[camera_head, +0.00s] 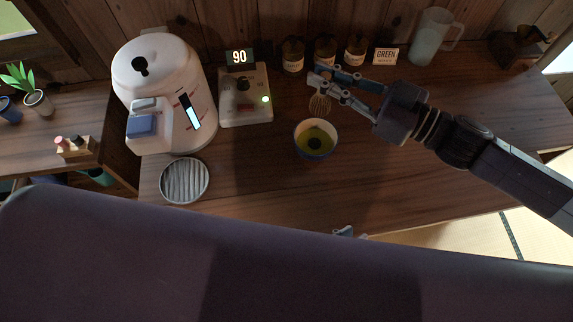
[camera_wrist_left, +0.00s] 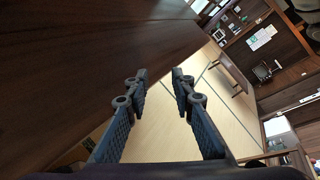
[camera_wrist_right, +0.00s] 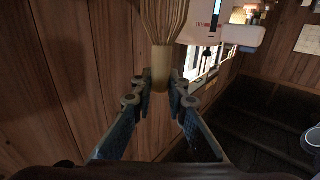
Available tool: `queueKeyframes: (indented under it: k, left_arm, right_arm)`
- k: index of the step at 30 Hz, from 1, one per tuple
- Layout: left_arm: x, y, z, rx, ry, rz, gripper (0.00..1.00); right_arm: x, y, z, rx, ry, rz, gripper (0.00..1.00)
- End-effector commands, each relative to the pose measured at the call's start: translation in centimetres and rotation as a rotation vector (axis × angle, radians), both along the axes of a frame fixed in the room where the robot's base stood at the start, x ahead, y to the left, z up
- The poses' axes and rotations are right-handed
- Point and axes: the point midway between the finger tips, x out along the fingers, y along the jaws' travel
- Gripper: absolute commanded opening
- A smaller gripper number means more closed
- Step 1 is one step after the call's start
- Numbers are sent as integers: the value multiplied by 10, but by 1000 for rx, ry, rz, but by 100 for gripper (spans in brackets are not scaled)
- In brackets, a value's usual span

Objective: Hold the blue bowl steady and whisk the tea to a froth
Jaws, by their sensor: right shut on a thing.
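The blue bowl (camera_head: 298,146) stands upright on the wooden table in the head view, with green tea (camera_head: 325,143) and a dark round patch inside. My right gripper (camera_head: 321,80) is shut on the handle of a bamboo whisk (camera_head: 319,105), beyond the bowl. The whisk's tines also show in the right wrist view (camera_wrist_right: 165,18); in the head view they appear just beyond the bowl's far rim, apart from the tea. My left gripper (camera_wrist_left: 160,80) is open and empty in the left wrist view. Only its tip shows in the head view (camera_head: 345,232), near the table's front edge.
A white urn (camera_head: 165,70), a device reading 90 (camera_head: 247,105) and a ridged round dish (camera_head: 185,181) stand left of the bowl. Jars (camera_head: 325,52), a GREEN card (camera_head: 386,56) and a jug (camera_head: 432,38) line the back. A large dark shape covers the bottom.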

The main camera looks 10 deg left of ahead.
Motion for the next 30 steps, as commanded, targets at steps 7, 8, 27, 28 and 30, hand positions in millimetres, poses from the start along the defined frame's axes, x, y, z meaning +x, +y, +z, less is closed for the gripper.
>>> queueKeyframes:
  k: [7, 8, 27, 28, 30]
  left_arm:
    - [39, 29, 3, 224, -111, 87, 23]
    - [44, 34, 4, 244, -110, 112, 23]
    - [115, 150, 62, 406, -159, 665, 23]
    - [117, 151, 62, 405, -161, 668, 23]
    - [123, 151, 60, 406, -163, 672, 23]
  right_arm:
    - [0, 0, 0, 0, 0, 0, 0]
    - [0, 0, 0, 0, 0, 0, 0]
    - [0, 0, 0, 0, 0, 0, 0]
    - [0, 0, 0, 0, 0, 0, 0]
    - [0, 0, 0, 0, 0, 0, 0]
